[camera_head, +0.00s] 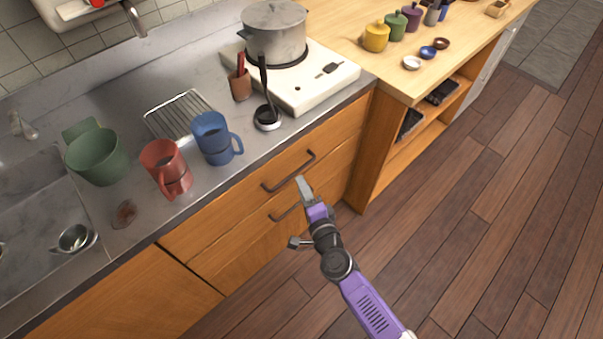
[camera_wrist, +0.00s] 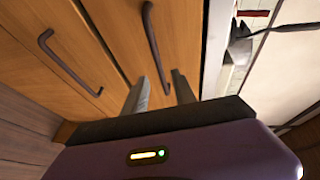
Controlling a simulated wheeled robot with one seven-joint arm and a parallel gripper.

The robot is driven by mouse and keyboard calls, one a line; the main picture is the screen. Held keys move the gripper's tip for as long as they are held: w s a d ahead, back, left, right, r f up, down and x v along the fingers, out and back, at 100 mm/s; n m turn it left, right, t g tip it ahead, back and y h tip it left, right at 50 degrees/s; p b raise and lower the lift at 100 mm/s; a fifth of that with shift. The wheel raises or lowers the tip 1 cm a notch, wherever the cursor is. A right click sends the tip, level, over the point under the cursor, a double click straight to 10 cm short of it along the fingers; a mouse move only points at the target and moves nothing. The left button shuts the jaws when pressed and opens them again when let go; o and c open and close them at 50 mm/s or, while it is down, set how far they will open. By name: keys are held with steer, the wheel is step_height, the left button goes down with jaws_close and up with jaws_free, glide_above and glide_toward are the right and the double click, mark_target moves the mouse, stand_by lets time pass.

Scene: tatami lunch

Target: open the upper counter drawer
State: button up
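The upper counter drawer (camera_head: 240,205) is a wooden front under the grey counter edge and looks shut. Its dark bar handle (camera_head: 288,172) also shows in the wrist view (camera_wrist: 150,38), running down toward the gap between my fingers. My gripper (camera_head: 303,186) is just in front of the drawer fronts, near the right end of this handle. In the wrist view the two fingers of my gripper (camera_wrist: 160,76) are apart, with the handle's near end between them. I cannot tell whether they touch it.
A lower drawer handle (camera_head: 285,212) sits just below, partly behind my gripper. An open shelf unit (camera_head: 435,120) is to the right. The floor in front is clear.

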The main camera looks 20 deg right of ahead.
steer(key=shift+b+x, duration=0.55)
steer(key=shift+x, duration=2.1)
steer(key=shift+a, duration=0.15)
jaws_close()
